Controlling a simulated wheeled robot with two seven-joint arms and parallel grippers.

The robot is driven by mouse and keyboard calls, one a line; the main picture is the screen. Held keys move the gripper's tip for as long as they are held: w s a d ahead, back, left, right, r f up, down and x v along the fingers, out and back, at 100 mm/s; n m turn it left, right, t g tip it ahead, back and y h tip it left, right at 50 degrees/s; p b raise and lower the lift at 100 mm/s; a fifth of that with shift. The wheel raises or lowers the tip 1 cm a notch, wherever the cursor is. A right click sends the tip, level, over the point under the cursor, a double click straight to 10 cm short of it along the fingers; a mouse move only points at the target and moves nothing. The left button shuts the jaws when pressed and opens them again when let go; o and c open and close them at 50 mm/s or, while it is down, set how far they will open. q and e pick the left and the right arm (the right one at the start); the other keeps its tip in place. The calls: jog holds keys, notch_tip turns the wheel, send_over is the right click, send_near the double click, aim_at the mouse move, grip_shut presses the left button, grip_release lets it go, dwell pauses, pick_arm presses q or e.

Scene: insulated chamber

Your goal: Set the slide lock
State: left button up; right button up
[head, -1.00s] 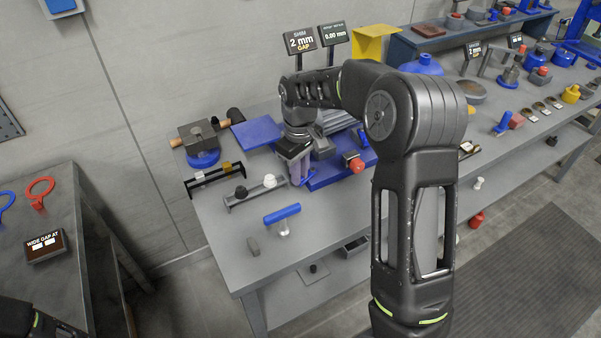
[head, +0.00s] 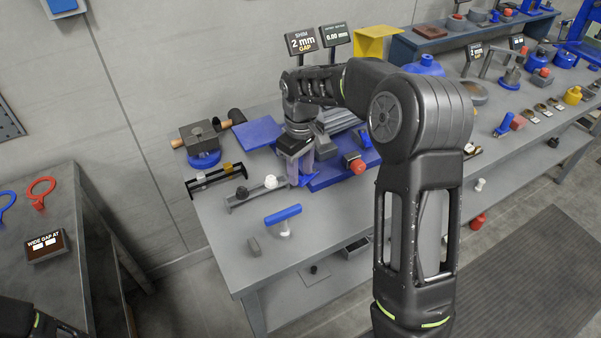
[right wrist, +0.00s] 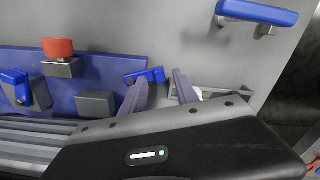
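The slide fixture has a blue base plate (head: 330,176) and a ridged grey slide (head: 338,122). In the right wrist view its plate (right wrist: 112,66) carries a red knob (right wrist: 58,47) on a grey block, a blue clamp-like part (right wrist: 15,84) at the left and a small blue lever (right wrist: 150,75) at the right end. I cannot tell which part is the slide lock. My right gripper (head: 300,172) is over the plate's near left end. In the wrist view its fingers (right wrist: 158,86) are apart, close to the small lever, with one finger overlapping it. Contact is unclear. My left gripper is out of view.
A rack with a black and a white knob (head: 256,191) is left of the gripper. Display signs (head: 301,42) stand behind. The bench's front left is mostly clear.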

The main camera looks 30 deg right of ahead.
aim_at(301, 178)
notch_tip(301, 178, up, 7)
jog(key=shift+f+b, duration=0.15)
jog(key=shift+b, duration=0.2)
jog(key=shift+f, duration=0.1)
dwell(0.3)
